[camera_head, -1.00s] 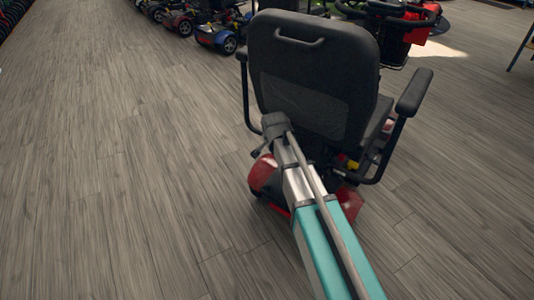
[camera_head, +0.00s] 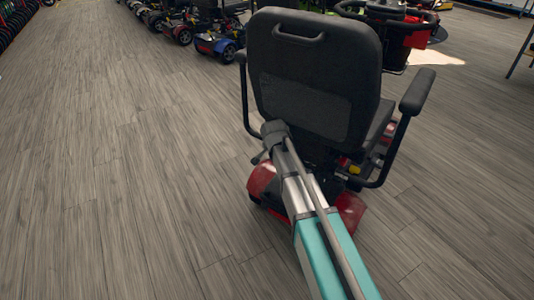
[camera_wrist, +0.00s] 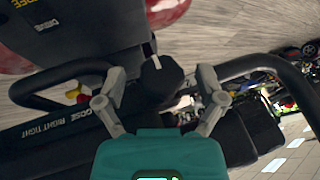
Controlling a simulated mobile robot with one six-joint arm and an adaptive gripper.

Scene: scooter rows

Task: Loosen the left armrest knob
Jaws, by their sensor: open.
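A black knob (camera_wrist: 160,78) shows in the middle of the wrist view, beside a dark bar with a white label (camera_wrist: 45,128). The readable part of the label looks like "LOOSE RIGHT TIGHT". My gripper (camera_wrist: 158,76) is open, with one finger on each side of the knob; I cannot tell whether either finger touches it. In the head view the mobility scooter's black seat (camera_head: 312,75) faces away from me. Its left armrest post (camera_head: 245,95) and right armrest (camera_head: 417,92) show. My arm reaches behind the seat's lower left; the knob is hidden there.
The scooter's red rear body (camera_head: 263,180) lies below my arm's end. A curved black tube (camera_wrist: 60,80) and another black tube (camera_wrist: 265,65) flank the gripper. More scooters (camera_head: 205,35) stand at the back. The wood-look floor (camera_head: 110,190) to the left is clear.

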